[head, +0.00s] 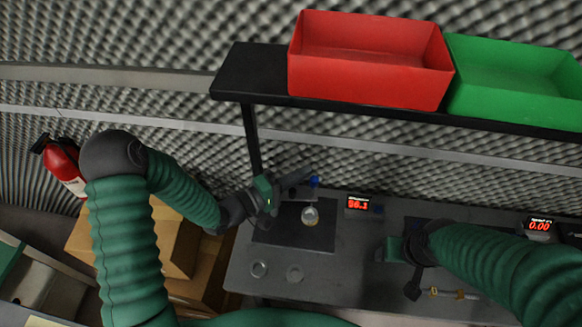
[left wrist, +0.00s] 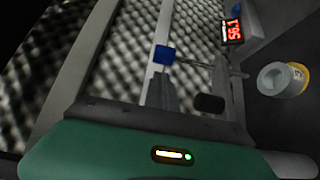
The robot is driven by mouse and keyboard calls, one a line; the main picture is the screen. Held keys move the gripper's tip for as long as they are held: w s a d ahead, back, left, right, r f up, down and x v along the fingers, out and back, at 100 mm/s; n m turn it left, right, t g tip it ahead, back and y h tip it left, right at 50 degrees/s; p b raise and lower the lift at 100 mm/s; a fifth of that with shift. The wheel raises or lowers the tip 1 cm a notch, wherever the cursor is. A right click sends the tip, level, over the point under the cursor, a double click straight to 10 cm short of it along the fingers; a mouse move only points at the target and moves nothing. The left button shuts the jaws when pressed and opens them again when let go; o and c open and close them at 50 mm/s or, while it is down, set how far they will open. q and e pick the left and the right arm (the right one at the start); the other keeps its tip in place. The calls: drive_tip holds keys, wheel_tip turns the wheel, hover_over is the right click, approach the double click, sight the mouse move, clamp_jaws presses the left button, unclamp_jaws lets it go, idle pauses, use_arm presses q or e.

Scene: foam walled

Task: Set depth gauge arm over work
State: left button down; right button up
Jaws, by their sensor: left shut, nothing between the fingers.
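The depth gauge's thin arm, with a blue block (head: 315,181) at its end, stands at the back of the dark mat. The blue block also shows in the left wrist view (left wrist: 164,54), joined by a thin rod to a grey upright. A small round workpiece (head: 310,215), pale with a yellow band, sits on the mat in front of the block; it also shows in the left wrist view (left wrist: 283,80). My left gripper (head: 302,179) is shut and empty, its tips close to the blue block. Contact is unclear. My right gripper (head: 413,285) hangs over the bench; its fingers are unclear.
A red readout showing 56.1 (head: 359,203) stands right of the mat (head: 270,238). Another readout showing 0.00 (head: 539,226) is farther right. Two small rings, a left one (head: 259,269) and a right one (head: 295,273), lie in front. A shelf (head: 245,75) with red and green bins overhangs the bench.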

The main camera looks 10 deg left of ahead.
use_arm(q)
drive_tip(key=shift+s, duration=0.7)
drive_tip(key=shift+w, duration=0.1)
drive_tip(key=shift+s+d+r+p, duration=0.2)
drive_tip(key=shift+s+p, duration=0.3)
drive_tip(key=shift+p, duration=0.25)
drive_tip(key=shift+s+f, duration=0.15)
